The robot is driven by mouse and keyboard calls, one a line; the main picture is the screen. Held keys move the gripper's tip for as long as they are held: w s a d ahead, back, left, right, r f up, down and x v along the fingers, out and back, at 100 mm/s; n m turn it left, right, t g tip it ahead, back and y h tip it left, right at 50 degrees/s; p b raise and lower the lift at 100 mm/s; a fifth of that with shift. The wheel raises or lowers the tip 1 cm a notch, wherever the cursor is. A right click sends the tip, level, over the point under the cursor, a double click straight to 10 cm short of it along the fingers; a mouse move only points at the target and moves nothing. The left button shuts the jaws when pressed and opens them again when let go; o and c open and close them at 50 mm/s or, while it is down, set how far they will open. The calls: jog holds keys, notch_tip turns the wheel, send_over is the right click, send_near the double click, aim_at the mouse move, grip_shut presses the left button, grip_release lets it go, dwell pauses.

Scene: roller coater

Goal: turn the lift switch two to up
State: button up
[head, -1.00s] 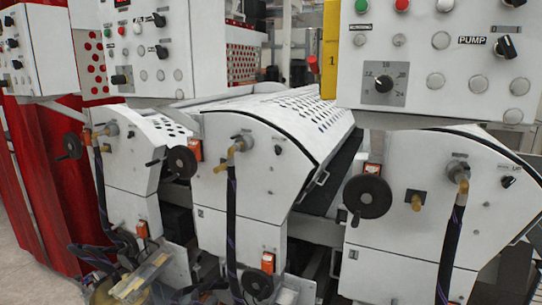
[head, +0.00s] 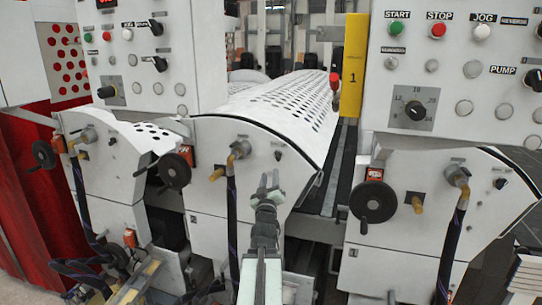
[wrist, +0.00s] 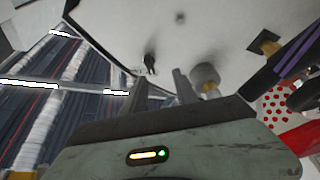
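The small black lift switch (head: 278,155) sits on the white end panel of the middle roller unit, right of a brass-coloured pipe fitting. In the wrist view the black switch (wrist: 150,63) shows ahead of the fingers, nearer the left one. Its exact turn position is too small to read. My gripper (head: 269,183) is in front of the middle panel, just below the switch in the head view. The fingers (wrist: 163,88) are apart with nothing between them. A gap seems to remain between fingertips and switch.
Similar small switches are on the left unit (head: 112,141) and right unit (head: 500,183). A black handwheel (head: 174,170) and a pipe fitting (head: 238,150) with a dark hose stand left of my gripper. Another handwheel (head: 372,202) is to the right. A control box (head: 460,75) hangs above right.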

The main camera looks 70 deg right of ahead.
aim_at(276, 157)
jog(key=shift+g+h, duration=0.3)
jog(key=p+x, duration=0.1)
jog(key=x, duration=0.1)
jog(key=s+x, duration=0.1)
jog(key=x, duration=0.2)
jog(key=p+x, duration=0.1)
jog(key=x, duration=0.2)
jog(key=shift+s+d+r+p, duration=0.1)
jog(key=shift+s+r+p, duration=0.2)
jog(key=shift+r, duration=0.15)
jog(key=shift+c, duration=0.2)
